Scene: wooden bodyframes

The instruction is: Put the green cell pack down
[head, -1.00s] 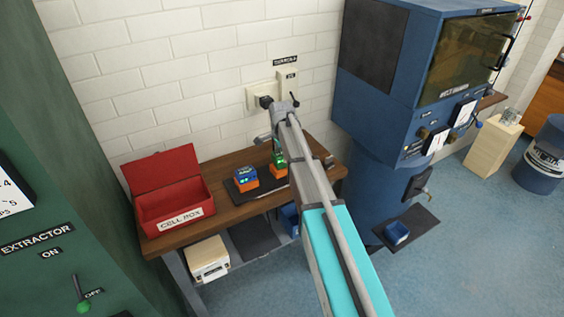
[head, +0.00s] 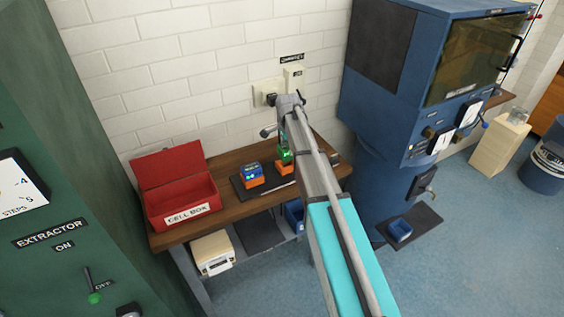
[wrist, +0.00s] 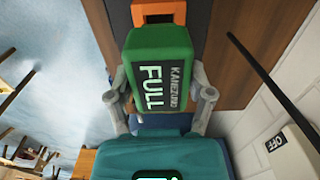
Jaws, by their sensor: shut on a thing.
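The green cell pack (wrist: 160,66), marked FULL, sits between the two fingers of my gripper (wrist: 165,95) in the wrist view. My gripper is shut on its sides. An orange part (wrist: 158,12) shows at the pack's far end. In the head view the green pack (head: 285,155) is over the wooden bench (head: 230,205), just above or on an orange piece. My arm hides part of it, so I cannot tell whether it bears weight there. A blue pack (head: 251,171) on an orange base stands to its left on a dark mat (head: 243,194).
An open red cell box (head: 185,202) stands at the bench's left end. A wall switch box (head: 292,78) is behind my gripper. The tall blue machine (head: 395,120) stands to the right, the green extractor panel (head: 60,200) to the left.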

